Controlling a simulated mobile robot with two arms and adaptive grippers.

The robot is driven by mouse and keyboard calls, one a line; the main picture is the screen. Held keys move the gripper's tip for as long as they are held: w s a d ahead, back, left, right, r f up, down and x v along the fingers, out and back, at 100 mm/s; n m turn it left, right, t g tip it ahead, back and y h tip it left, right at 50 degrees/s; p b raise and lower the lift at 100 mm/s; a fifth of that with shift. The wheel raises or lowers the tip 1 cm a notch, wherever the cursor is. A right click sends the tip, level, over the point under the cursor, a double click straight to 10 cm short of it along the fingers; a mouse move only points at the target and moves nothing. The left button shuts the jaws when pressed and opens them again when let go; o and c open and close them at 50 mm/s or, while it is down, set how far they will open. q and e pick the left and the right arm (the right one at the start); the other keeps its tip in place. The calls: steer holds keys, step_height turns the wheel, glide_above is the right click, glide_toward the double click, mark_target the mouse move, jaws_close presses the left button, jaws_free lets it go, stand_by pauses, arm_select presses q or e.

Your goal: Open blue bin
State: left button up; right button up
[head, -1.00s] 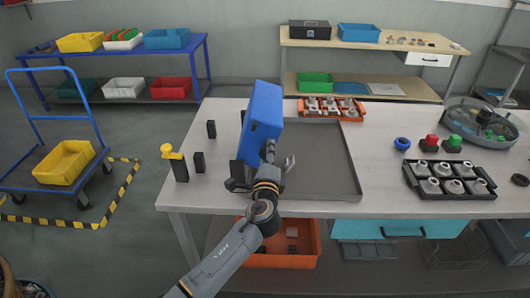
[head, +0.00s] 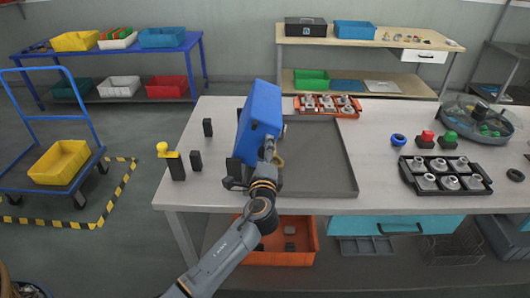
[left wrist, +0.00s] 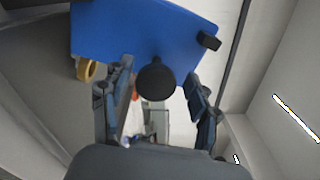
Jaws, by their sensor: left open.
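The blue bin (head: 260,115) is a tall blue box at the left of the grey tray on the worktable, its top leaning to the right. In the left wrist view a blue panel (left wrist: 125,35) fills the upper part, with a round black knob (left wrist: 155,78) and a smaller black knob (left wrist: 208,41). My left gripper (left wrist: 158,100) is open, its two fingers either side of the round knob, with a gap on both sides. In the head view my left gripper (head: 267,152) is close against the bin's near side, its fingertips partly hidden. My right gripper is not in view.
A grey tray (head: 335,190) lies right of the bin. A black rack of metal parts (head: 445,186) and a round tank (head: 490,135) are at the right. An orange bin (head: 270,252) sits below.

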arm_select(q)
steer(key=shift+s, duration=0.1)
steer(key=s, duration=1.2)
steer(key=shift+a, duration=0.2)
steer(key=shift+w, duration=0.1)
stand_by(0.4)
steer(key=s+a+f+n+g, duration=0.1)
steer(key=a+f+g, duration=0.1)
steer(key=f, duration=0.8)
steer(key=a+f+n+g, duration=0.2)
steer(key=f+g, duration=0.1)
steer(key=f, duration=0.7)
steer(key=s+a+f+n+g, duration=0.35)
steer(key=s+f, duration=0.25)
steer(key=f, duration=0.5)
steer(key=s+a+f+n+g, duration=0.2)
steer(key=s+a+f, duration=0.2)
steer(key=s+f, duration=0.5)
steer(key=s+a+f+n+g, duration=0.2)
steer(key=s+f, duration=0.4)
steer(key=s, duration=0.5)
steer(key=s+a+f+n+g, duration=0.2)
steer(key=s+a+f+n, duration=0.3)
steer(key=s, duration=0.6)
steer(key=s+a+f+n+g, duration=0.2)
steer(key=s+a+f+n, duration=0.2)
steer(key=s+f, duration=0.5)
steer(key=shift+s+a+y+b, duration=0.3)
steer(key=shift+s+a, duration=0.15)
steer(key=shift+s, duration=0.6)
